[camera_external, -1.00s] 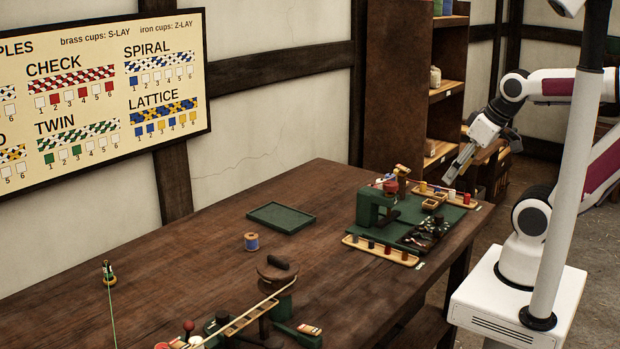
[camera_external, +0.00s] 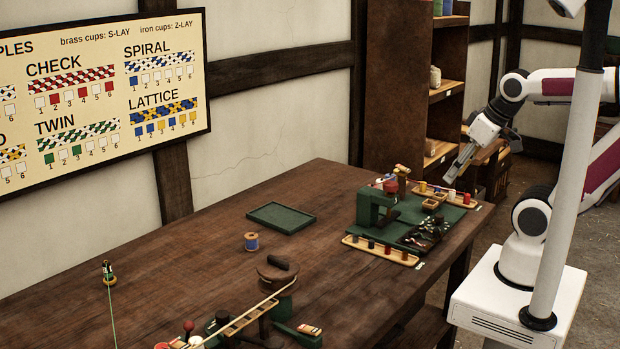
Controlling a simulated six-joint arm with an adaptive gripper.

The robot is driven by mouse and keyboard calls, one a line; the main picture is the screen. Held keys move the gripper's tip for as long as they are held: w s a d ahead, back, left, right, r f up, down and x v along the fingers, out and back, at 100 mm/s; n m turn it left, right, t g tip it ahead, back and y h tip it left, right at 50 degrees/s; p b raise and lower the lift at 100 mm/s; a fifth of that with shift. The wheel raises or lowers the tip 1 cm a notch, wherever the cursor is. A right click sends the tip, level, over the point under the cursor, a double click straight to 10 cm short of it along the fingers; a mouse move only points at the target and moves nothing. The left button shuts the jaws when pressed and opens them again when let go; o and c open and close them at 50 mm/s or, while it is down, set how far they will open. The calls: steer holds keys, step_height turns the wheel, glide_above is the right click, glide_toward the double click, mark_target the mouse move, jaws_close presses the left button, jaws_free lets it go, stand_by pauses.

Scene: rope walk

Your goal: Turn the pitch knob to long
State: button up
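My gripper (camera_external: 456,164) hangs above the right end of the wooden table, over the back of the green machine base. It points down and to the left, apart from the things below it. Its fingers are too small here to tell whether they are open or shut. The pitch knob cannot be made out for sure. A red knob (camera_external: 188,326) and a small red-and-cream label plate (camera_external: 309,330) show on the rope device at the front. The green machine (camera_external: 372,205) stands on its base at the table's right, with dark small parts beside it.
Wooden racks of coloured bobbins (camera_external: 381,251) lie in front of and behind the green machine. A green tray (camera_external: 282,217), a blue spool (camera_external: 251,242) and a round wooden piece (camera_external: 277,272) stand on the table (camera_external: 180,262).

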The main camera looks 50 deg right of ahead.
steer(key=w+a+r+n, duration=0.1)
steer(key=w+a+r, duration=0.15)
steer(key=w, duration=0.35)
steer(key=w+a+r, duration=0.1)
steer(key=w+a, duration=0.3)
steer(key=w, duration=0.3)
steer(key=n+g+y, duration=0.1)
steer(key=n+y, duration=0.1)
steer(key=n, duration=0.1)
glide_above(223, 313)
steer(key=s+d, duration=0.1)
steer(key=s, duration=0.2)
step_height(223, 313, down, 22)
steer(key=shift+s+r, duration=0.1)
steer(key=shift+s, duration=0.05)
steer(key=shift+g, duration=0.3)
steer(key=shift+n, duration=0.3)
steer(key=shift+x, duration=3.85)
steer(key=shift+d, duration=0.15)
